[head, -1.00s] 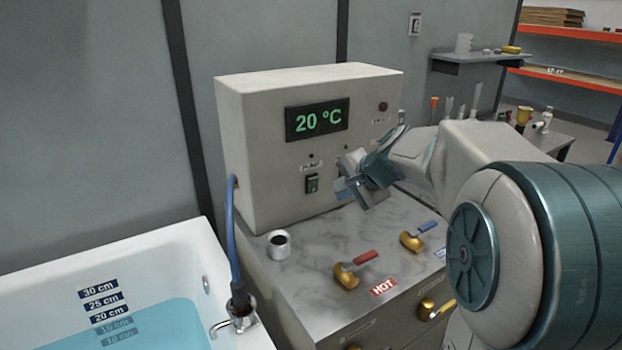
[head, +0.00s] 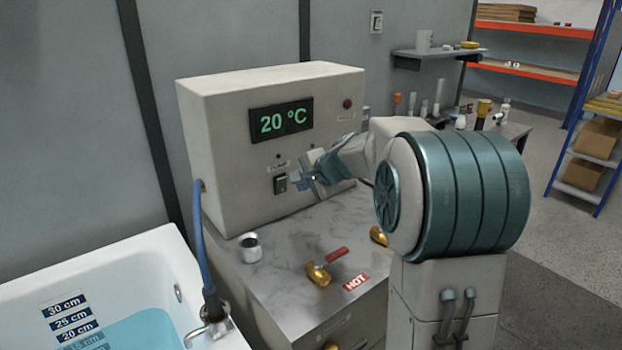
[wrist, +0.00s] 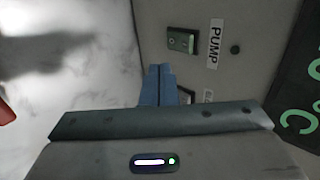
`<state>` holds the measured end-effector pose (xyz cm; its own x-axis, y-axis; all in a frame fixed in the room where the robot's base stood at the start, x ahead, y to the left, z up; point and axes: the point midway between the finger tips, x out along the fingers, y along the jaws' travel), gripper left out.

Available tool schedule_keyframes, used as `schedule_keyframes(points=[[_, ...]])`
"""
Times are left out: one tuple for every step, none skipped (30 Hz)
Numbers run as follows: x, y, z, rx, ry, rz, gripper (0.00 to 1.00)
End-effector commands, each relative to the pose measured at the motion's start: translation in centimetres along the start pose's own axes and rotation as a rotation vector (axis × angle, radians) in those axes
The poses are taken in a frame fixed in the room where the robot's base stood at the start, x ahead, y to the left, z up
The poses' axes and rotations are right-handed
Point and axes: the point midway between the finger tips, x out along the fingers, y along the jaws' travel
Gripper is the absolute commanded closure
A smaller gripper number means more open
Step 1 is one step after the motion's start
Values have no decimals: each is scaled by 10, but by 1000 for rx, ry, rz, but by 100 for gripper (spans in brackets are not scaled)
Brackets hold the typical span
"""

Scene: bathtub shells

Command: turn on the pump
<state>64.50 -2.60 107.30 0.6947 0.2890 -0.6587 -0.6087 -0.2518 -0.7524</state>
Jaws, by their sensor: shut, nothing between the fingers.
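The pump switch (head: 280,184) is a small dark rocker with a green face, low on the front of the white control box (head: 215,150). In the wrist view the switch (wrist: 182,41) sits beside a "PUMP" label (wrist: 214,44). My gripper (head: 294,178) is just right of the switch in the head view. In the wrist view its blue fingers (wrist: 158,82) are together and empty, pointing toward the box's lower front and apart from the switch in the picture. Whether the fingers touch the panel I cannot tell. A second switch (wrist: 186,95) is partly hidden behind the fingers.
A bathtub (head: 150,260) with water stands at left.

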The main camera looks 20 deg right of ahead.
Motion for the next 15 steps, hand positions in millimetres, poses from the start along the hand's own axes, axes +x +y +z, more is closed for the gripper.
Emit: schedule_keyframes(points=[[11, 0, 0, 1, -1, 2, 100], [17, 0, 0, 1, -2, 3, 100], [24, 0, 0, 1, -1, 1, 100], [30, 0, 0, 1, -1, 2, 100], [36, 0, 0, 1, -2, 2, 100], [43, 0, 0, 1, -1, 2, 100], [44, -6, 0, -1, 0, 0, 100], [46, -11, 0, -3, -1, 0, 100], [50, -16, 0, -2, -1, 0, 100], [52, -18, 0, -1, 0, 0, 100], [54, -20, 0, -1, 0, 0, 100], [57, -23, 0, -1, 0, 0, 100], [59, -25, 0, -2, -1, 0, 100], [61, -26, 0, -2, -1, 0, 100], [62, -28, 0, -2, 0, 0, 100]])
